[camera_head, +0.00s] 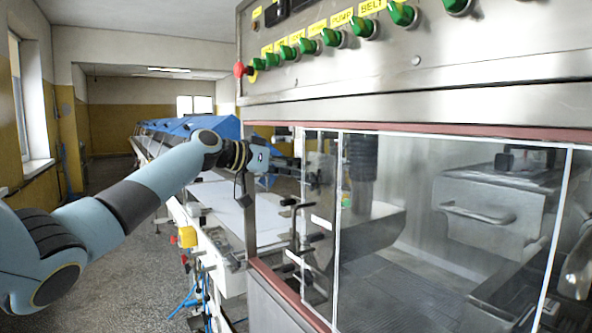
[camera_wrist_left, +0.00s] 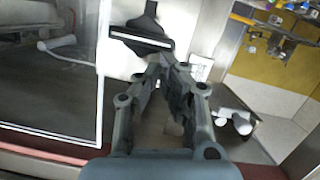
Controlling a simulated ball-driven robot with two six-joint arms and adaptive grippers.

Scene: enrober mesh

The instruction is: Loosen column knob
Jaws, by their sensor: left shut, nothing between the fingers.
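My left gripper (camera_head: 316,173) reaches in from the left to the open side of the steel enrober machine, beside its clear panel. It is shut and empty. In the left wrist view my left gripper (camera_wrist_left: 163,66) shows its fingers drawn together at the tips, close to a black T-shaped part (camera_wrist_left: 144,34) with a pale strip; I cannot tell whether they touch. Black handles (camera_head: 292,204) on thin rods stand below the gripper in the head view. I cannot tell which part is the column knob. My right gripper is not in view.
The clear panel (camera_head: 450,230) and red-brown sill (camera_head: 285,285) border the machine opening. A dark ribbed hose (camera_head: 361,158) hangs behind the panel. Green control knobs (camera_head: 333,38) line the steel housing above. A white conveyor belt (camera_head: 225,205) runs below my arm; floor on the left is free.

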